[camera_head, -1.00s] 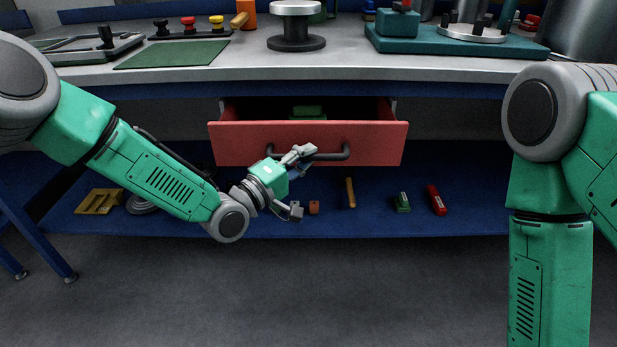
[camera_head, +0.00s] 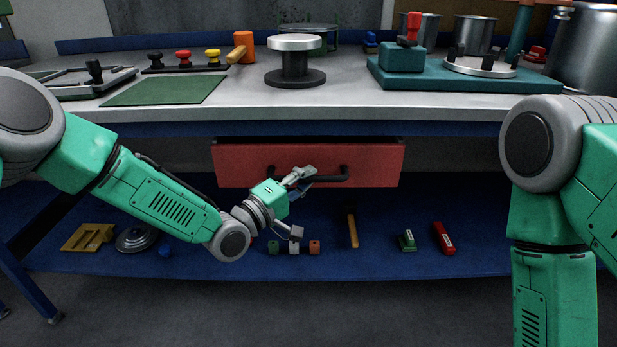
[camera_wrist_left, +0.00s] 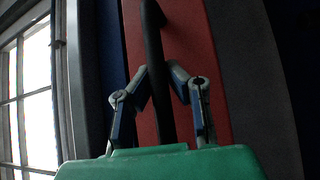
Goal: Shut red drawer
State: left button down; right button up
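The red drawer (camera_head: 240,165) sits under the workbench top, with a dark handle (camera_head: 335,177) across its front. Only a thin dark gap shows above its front, and its inside is hidden. I cannot tell whether it is fully in. My left gripper (camera_head: 297,205) is at the left part of the handle with its fingers apart. In the left wrist view, the fingers (camera_wrist_left: 160,80) stand on either side of the dark handle (camera_wrist_left: 154,45), in front of the red drawer face (camera_wrist_left: 190,35). My right gripper is out of view.
The workbench top (camera_head: 215,112) overhangs the drawer. A blue lower shelf (camera_head: 375,262) holds small blocks, a hammer (camera_head: 352,230), a green item (camera_head: 407,241) and a red item (camera_head: 444,238). A table leg stands at the left. My right arm hangs at the right.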

pick_arm(q)
jog(key=c, duration=1.5)
grip_release()
jog(key=shift+a+f, duration=0.2)
jog(key=shift+f, duration=0.3)
jog(key=shift+c, duration=0.2)
jog(key=shift+a+r, duration=0.1)
jog(key=shift+r, duration=0.15)
jog(key=v, duration=1.2)
